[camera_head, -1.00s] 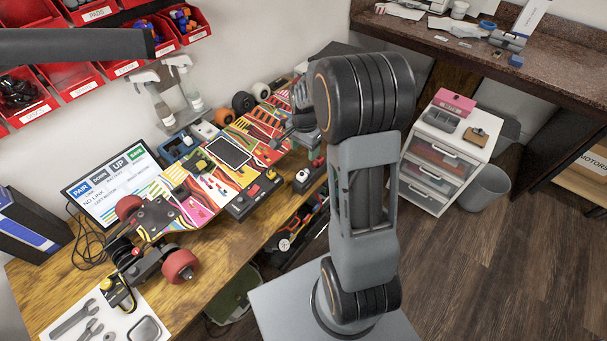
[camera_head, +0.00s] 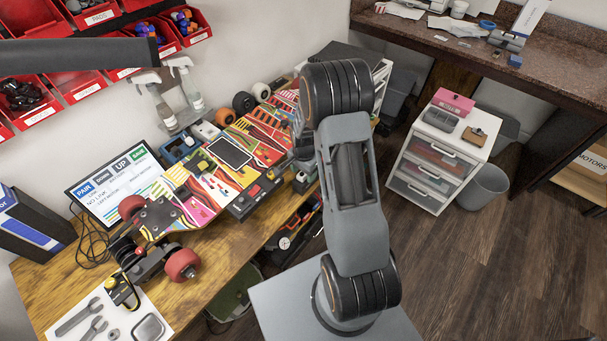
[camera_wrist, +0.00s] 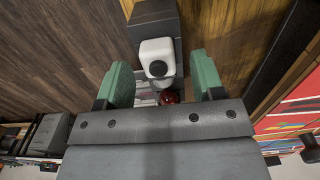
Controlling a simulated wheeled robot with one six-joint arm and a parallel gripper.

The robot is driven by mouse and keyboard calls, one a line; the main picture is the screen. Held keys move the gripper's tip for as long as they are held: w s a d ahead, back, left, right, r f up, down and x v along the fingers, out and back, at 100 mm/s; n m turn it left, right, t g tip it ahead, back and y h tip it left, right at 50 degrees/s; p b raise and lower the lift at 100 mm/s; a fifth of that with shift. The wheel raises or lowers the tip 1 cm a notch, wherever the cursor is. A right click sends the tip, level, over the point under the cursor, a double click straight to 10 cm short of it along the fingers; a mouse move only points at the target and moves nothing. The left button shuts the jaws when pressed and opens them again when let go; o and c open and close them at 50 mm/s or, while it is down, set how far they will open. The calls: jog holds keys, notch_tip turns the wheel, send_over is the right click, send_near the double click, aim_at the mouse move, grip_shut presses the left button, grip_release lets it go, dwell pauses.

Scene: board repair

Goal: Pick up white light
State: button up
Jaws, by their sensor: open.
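The white light (camera_wrist: 156,52), a small rounded white block with a dark round lens, shows in the wrist view at upper middle. It sits at a dark grey block on the wooden bench. My gripper (camera_wrist: 163,72) is open, with one green finger on each side of the light's near end. I see no finger clearly touching the light. A small red round part (camera_wrist: 170,96) lies just nearer than the light, between the fingers. In the head view my arm hides the gripper fingertips, and I cannot make out the white light there with certainty.
A colourful skateboard deck (camera_head: 262,133) lies along the wooden bench (camera_head: 219,262). A monitor (camera_head: 113,186) and spray bottles (camera_head: 191,84) stand behind it. Tools lie on a white mat (camera_head: 114,302) at the front left. A drawer unit (camera_head: 440,160) stands on the floor at right.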

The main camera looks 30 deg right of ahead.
jog(key=shift+f, duration=0.15)
jog(key=shift+c, duration=0.4)
jog(key=c, duration=0.9)
jog(key=shift+c, duration=0.2)
jog(key=shift+r, duration=0.35)
notch_tip(320, 180, up, 2)
jog(key=shift+r, duration=0.1)
jog(key=s+r+b, duration=0.2)
jog(key=s+r, duration=0.8)
jog(key=s, duration=0.4)
jog(key=shift+a, duration=0.2)
